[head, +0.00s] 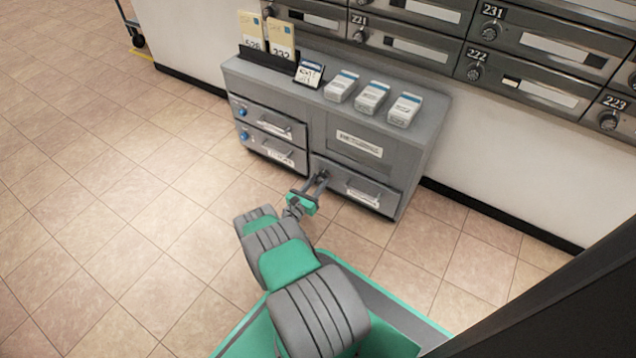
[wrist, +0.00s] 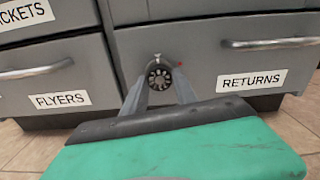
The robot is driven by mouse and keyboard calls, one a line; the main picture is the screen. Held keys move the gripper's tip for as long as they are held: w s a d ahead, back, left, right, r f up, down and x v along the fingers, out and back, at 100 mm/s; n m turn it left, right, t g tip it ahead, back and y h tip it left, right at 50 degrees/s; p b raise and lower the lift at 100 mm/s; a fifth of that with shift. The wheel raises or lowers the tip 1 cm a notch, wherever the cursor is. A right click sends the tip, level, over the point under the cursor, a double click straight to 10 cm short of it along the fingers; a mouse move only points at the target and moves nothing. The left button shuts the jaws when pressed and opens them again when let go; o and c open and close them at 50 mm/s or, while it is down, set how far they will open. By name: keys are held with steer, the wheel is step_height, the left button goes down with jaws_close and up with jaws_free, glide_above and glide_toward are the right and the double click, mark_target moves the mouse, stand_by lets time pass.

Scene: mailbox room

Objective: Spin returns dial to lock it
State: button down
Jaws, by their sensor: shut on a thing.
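The returns dial (wrist: 159,76) is a small dark round knob with a pale ribbed face, set at the left of the drawer front (wrist: 215,70) labelled RETURNS in the wrist view. My gripper (wrist: 159,88) has its two grey fingers on either side of the dial and is shut on it. A small red mark shows by the dial's upper right. In the head view, my gripper (head: 320,178) reaches the left end of the lower right drawer (head: 352,180), and the dial is hidden there. The drawer front looks flush with the cabinet.
The grey cabinet (head: 425,115) carries several boxes and card holders on top. Left drawers (head: 262,122) have bar handles and blue knobs. The RETURNS bar handle (wrist: 275,43) lies right of my fingers. Mailboxes (head: 440,45) line the wall. Tiled floor (head: 120,190) at left is clear.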

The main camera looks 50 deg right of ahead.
steer(key=shift+m, duration=0.3)
steer(key=m, duration=1.2)
steer(key=shift+w+m, duration=0.1)
steer(key=shift+m, duration=0.2)
steer(key=m, duration=0.9)
steer(key=shift+r, duration=0.1)
steer(key=m, duration=0.4)
steer(key=shift+m, duration=0.3)
steer(key=m, duration=0.4)
steer(key=shift+r, duration=0.1)
steer(key=shift+m, duration=2.1)
